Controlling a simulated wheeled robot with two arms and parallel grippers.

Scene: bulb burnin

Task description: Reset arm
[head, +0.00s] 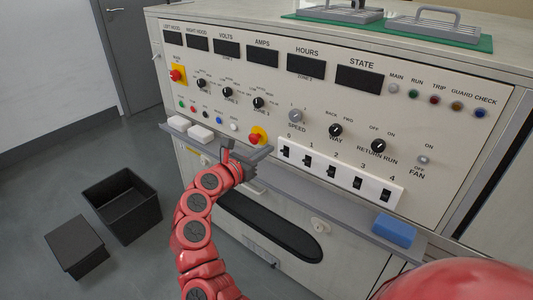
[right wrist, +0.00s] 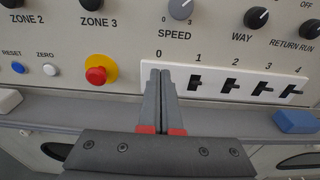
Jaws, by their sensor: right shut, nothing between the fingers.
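My right gripper (head: 246,156) is shut and empty in front of the control panel (head: 300,98), close to the grey ledge along its lower edge. In the right wrist view the two grey fingers (right wrist: 161,85) are together and cover the switch under label 0. Whether they touch the panel I cannot tell. The red emergency knob on its yellow base (head: 257,137) is just beside the gripper; it also shows in the right wrist view (right wrist: 97,75). The white switch strip (head: 340,173) holds black rocker switches labelled 0 to 4. My left gripper is not in view.
A blue block (head: 394,231) lies on the ledge (head: 300,190) at the right. White blocks (head: 200,133) lie on its left end. A black open bin (head: 122,200) and a dark box (head: 75,246) stand on the floor at left. Grey racks (head: 422,24) sit on a green mat on top.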

